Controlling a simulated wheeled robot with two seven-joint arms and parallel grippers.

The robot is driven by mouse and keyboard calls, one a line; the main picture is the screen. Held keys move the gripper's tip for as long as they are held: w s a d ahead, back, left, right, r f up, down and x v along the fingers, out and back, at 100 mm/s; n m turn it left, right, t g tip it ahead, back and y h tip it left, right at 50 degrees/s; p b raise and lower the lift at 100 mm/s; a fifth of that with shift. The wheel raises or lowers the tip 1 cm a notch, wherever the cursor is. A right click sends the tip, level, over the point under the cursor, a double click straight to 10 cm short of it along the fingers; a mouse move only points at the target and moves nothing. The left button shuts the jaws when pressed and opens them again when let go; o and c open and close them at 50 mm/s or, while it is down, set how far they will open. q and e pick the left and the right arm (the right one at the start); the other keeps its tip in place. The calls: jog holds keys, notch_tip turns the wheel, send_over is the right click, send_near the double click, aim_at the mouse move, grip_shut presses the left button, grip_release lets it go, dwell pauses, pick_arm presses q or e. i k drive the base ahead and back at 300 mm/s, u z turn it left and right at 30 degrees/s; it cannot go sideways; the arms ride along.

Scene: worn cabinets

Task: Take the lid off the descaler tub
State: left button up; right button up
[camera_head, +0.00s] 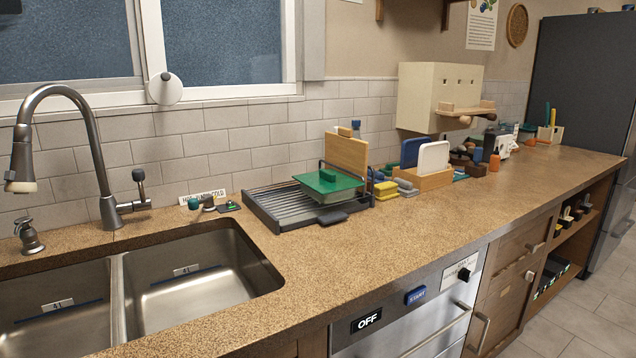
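A box-shaped tub (329,195) with pale, translucent-looking sides sits on the dark drying rack, left of the middle of the counter. A flat green lid (326,181) with a small raised part on top covers it. I cannot read any label, so I cannot tell for sure that this is the descaler tub. Neither of my grippers is in view.
The dark drying rack (270,207) holds an upright wooden board (346,153) behind the tub. Sponges (385,188) and a board holder (424,180) stand to the right. A double sink (190,275) with a tall faucet (92,145) is at left. The front counter is clear.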

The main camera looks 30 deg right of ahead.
aim_at(324, 182)
jog(key=u, duration=2.95)
jog(key=k, duration=2.55)
jog(key=z, duration=1.2)
